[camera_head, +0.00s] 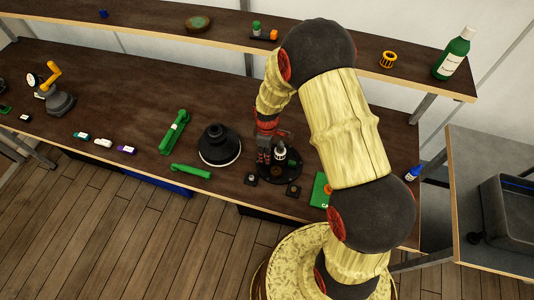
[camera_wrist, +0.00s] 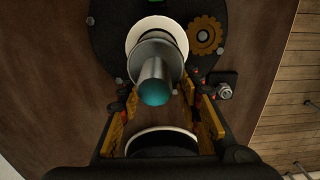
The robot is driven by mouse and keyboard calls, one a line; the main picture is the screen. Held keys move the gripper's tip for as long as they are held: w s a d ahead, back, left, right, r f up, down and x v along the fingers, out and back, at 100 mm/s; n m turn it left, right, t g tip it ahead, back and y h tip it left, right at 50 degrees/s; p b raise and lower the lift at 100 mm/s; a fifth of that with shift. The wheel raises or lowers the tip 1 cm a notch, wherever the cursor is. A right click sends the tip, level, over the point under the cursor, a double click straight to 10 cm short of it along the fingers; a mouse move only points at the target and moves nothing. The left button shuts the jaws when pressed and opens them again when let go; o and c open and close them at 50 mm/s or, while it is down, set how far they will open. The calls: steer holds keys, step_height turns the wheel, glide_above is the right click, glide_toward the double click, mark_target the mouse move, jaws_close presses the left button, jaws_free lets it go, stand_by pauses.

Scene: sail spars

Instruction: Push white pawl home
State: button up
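My gripper (camera_wrist: 160,104) is open in the wrist view, its two orange-padded fingers apart. Its fingertips are close to a grey cylinder with a teal end (camera_wrist: 155,80), which stands inside a white ring (camera_wrist: 133,38) on a black round base (camera_wrist: 104,30). I cannot tell whether the fingers touch the cylinder. In the head view my gripper (camera_head: 265,154) is low over the bench beside a small black-and-white piece (camera_head: 280,153) on the black base (camera_head: 284,187). No separate white pawl can be made out; the white ring and this piece are the white parts seen here.
An orange gear (camera_wrist: 205,35) and a bolted black tab (camera_wrist: 224,85) lie beside the ring. A black dome with a white rim (camera_head: 219,147) stands left of my gripper. Green tools (camera_head: 175,132) lie further left. A shelf edge (camera_head: 180,35) runs behind.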

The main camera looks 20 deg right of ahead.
steer(key=shift+r+p, duration=1.8)
steer(key=shift+r, duration=1.55)
steer(key=shift+w+r, duration=0.1)
steer(key=shift+r, duration=0.05)
steer(key=s+r+m+t+b, duration=0.25)
steer(key=r+b, duration=0.25)
steer(key=r, duration=0.3)
steer(key=s+r+m+t+b, duration=0.1)
steer(key=s+r+m+b, duration=0.3)
steer(key=r, duration=0.3)
steer(key=s+r+m+t+b, duration=0.2)
steer(key=s+b, duration=0.7)
steer(key=s, duration=0.6)
steer(key=shift+s+r+m+b, duration=0.3)
steer(key=shift+r+m, duration=0.4)
steer(key=shift+m, duration=0.45)
